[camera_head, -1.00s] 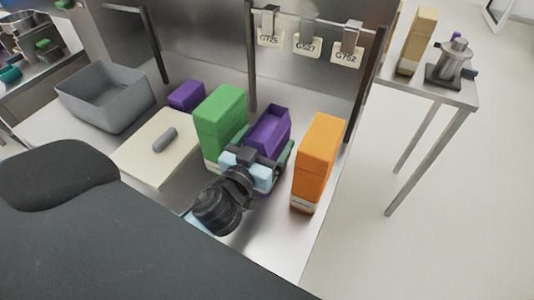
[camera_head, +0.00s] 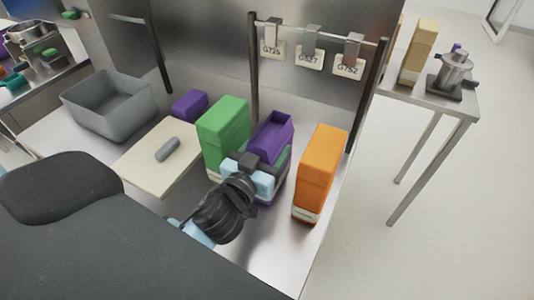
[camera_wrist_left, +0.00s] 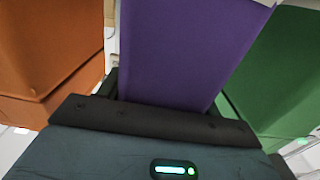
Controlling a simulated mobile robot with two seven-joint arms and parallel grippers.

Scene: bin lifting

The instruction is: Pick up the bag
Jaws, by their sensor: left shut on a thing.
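The purple bag (camera_head: 270,136) stands between a green bag (camera_head: 222,127) on its left and an orange bag (camera_head: 319,165) on its right. My left gripper (camera_head: 262,168) is shut on the purple bag, with a finger along each side. Its wrist hides much of the bag's front. In the left wrist view the purple bag (camera_wrist_left: 185,50) fills the middle between the jaws, with the orange bag (camera_wrist_left: 45,50) at left and the green bag (camera_wrist_left: 275,75) at right. I cannot tell whether the purple bag is clear of the table. My right gripper is not in view.
A grey bin (camera_head: 112,112) stands at the back left. A pale board (camera_head: 140,170) holds a grey cylinder (camera_head: 167,149); a small purple block (camera_head: 189,106) lies behind it. Labelled tags (camera_head: 309,60) hang on a rail at the back. A side table (camera_head: 440,101) stands at right.

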